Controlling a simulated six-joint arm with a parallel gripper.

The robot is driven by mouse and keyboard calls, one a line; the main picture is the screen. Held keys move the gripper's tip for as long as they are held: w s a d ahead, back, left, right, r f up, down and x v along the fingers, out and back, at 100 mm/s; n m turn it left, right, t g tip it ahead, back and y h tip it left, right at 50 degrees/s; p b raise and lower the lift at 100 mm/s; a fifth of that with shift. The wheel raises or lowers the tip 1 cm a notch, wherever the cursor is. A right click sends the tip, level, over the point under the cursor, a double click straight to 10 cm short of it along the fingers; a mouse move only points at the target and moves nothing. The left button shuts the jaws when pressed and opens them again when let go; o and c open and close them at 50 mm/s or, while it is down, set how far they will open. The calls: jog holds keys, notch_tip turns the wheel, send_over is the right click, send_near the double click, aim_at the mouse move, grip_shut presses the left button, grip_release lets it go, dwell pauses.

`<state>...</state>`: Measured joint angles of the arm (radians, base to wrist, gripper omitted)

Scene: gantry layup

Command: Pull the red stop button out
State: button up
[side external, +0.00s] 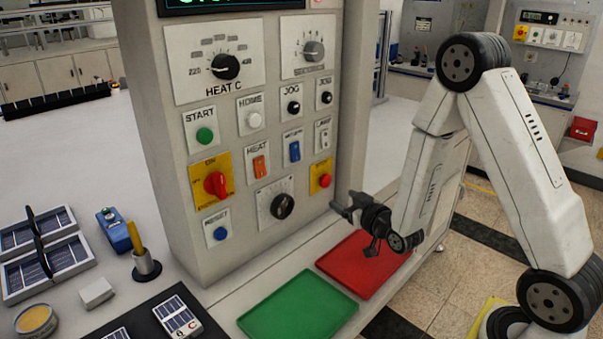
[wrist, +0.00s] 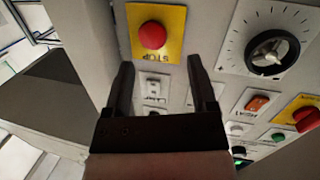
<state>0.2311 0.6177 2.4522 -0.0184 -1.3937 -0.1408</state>
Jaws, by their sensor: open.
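The red stop button (side external: 325,180) is a round red knob on a yellow plate, low at the right side of the control panel. In the wrist view the stop button (wrist: 153,35) is at the top, beyond my fingertips, with the word STOP beside it on the yellow plate (wrist: 172,16). My gripper (side external: 345,205) is open and empty, in front of the panel, a little right of and below the button in the side view. In the wrist view my gripper (wrist: 160,72) has its two dark fingers apart, with the lamp switch (wrist: 153,88) showing between them. The fingers appear apart from the button.
The panel (side external: 235,265) carries several other controls close by: a black dial (side external: 282,206), a lamp switch (side external: 323,137), a blue rocker (side external: 294,151) and a red rotary switch (side external: 215,184). A red tray (side external: 350,262) and a green tray (side external: 295,305) lie below.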

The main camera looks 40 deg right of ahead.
aim_at(328, 182)
jog(key=shift+s+d+r+t+h, duration=0.15)
jog(key=shift+d+r+t+h, duration=0.15)
jog(key=shift+t, duration=0.3)
jog(key=shift+d, duration=0.1)
jog(key=shift+x, duration=3.9)
